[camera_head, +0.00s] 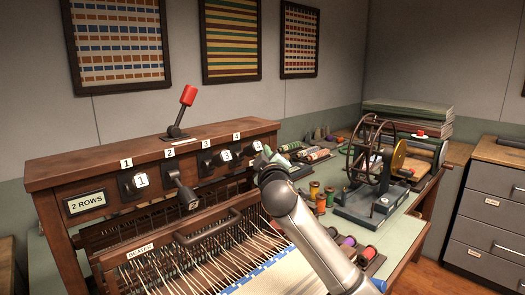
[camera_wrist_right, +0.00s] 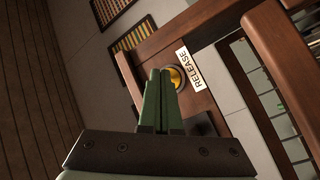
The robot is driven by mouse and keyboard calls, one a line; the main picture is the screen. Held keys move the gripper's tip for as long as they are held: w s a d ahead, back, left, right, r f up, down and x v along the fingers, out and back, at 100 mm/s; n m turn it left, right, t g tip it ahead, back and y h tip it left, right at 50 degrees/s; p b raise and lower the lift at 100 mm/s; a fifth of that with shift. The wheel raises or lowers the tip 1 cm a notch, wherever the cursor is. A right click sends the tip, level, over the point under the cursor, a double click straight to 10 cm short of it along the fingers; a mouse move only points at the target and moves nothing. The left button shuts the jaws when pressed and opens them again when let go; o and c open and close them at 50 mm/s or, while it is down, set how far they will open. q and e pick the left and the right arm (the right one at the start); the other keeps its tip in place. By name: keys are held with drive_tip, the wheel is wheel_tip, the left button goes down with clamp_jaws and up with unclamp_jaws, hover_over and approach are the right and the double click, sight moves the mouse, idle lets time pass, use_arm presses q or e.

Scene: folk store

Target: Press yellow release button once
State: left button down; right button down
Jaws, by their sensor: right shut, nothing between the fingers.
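The yellow release button (camera_wrist_right: 176,77) shows in the right wrist view, round in a dark ring, beside a white label (camera_wrist_right: 195,68) reading RELEASE on a brown wooden panel. My right gripper (camera_wrist_right: 159,73) is shut and empty, its green fingers side by side. The fingertips overlap the button's left part in that view; I cannot tell whether they touch it. In the head view my right gripper (camera_head: 264,160) is at the right end of the loom's wooden beam (camera_head: 75,165). I cannot make out the button there. My left gripper is not in view.
A red-topped lever (camera_head: 188,97) stands on the beam, with several numbered levers along its front. A metal handle (camera_head: 208,228) and warp threads lie below. Thread spools (camera_head: 315,190) and a winding wheel (camera_head: 375,150) stand on the table right of my arm.

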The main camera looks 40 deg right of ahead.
drive_tip(key=shift+s+a, duration=0.1)
idle(0.4)
drive_tip(key=shift+s, duration=0.15)
drive_tip(key=shift+s+f, duration=0.1)
drive_tip(key=shift+s, duration=0.1)
drive_tip(key=shift+s+d, duration=0.15)
drive_tip(key=shift+s, duration=1.05)
drive_tip(key=shift+s+d, duration=0.1)
drive_tip(key=shift+s, duration=1.05)
